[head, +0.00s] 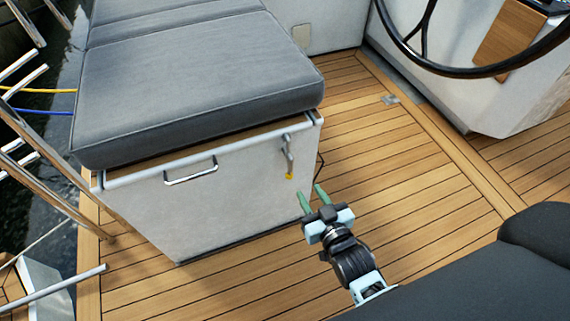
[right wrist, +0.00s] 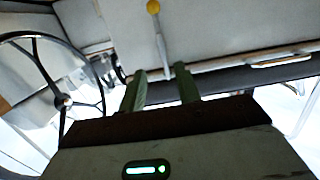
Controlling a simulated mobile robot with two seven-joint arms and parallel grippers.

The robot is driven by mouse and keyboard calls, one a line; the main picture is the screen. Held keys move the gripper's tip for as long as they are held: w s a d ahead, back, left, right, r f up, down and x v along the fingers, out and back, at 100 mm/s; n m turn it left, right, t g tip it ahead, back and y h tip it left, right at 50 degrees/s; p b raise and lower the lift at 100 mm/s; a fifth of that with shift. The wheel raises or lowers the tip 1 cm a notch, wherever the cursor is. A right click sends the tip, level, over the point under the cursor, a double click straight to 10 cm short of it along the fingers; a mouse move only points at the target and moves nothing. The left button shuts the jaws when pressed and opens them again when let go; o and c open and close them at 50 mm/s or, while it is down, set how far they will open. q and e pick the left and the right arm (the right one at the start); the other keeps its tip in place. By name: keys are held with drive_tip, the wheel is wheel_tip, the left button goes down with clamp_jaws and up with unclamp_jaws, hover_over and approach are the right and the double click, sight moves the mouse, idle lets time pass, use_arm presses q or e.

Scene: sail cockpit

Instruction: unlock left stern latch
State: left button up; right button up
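The stern latch (head: 287,155) is a metal lever on the upper right of the white locker's end face. It hangs down and ends in a yellow knob (head: 290,176). My right gripper (head: 312,194) has its green fingers apart and empty, just below and right of the knob in the head view. In the right wrist view the latch lever (right wrist: 161,40) stands ahead of the gap between the fingertips (right wrist: 160,70), with its yellow knob (right wrist: 153,6) at the top edge. I see no contact. My left gripper is not in view.
A grey cushion (head: 195,85) lies on the locker (head: 220,205), which has a metal handle (head: 190,171) on its face. Wooden deck (head: 390,180) is clear to the right. A steering wheel (head: 440,65) is at the upper right, a dark cushion (head: 470,275) at the lower right, and metal rails at the left.

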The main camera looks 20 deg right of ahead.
drive_tip(key=t+b, duration=0.2)
drive_tip(key=b, duration=0.1)
approach(288, 154)
drive_tip(key=shift+w+d+f, duration=0.1)
drive_tip(key=shift+w+f, duration=0.8)
drive_tip(key=shift+w, duration=0.3)
drive_tip(key=shift+w+r, duration=0.1)
drive_tip(key=shift+w, duration=0.2)
drive_tip(key=shift+w+r+b, duration=0.2)
drive_tip(key=shift+b, duration=0.1)
drive_tip(key=w+b, duration=0.2)
drive_tip(key=w, duration=0.5)
drive_tip(key=shift+w, duration=0.25)
clamp_jaws()
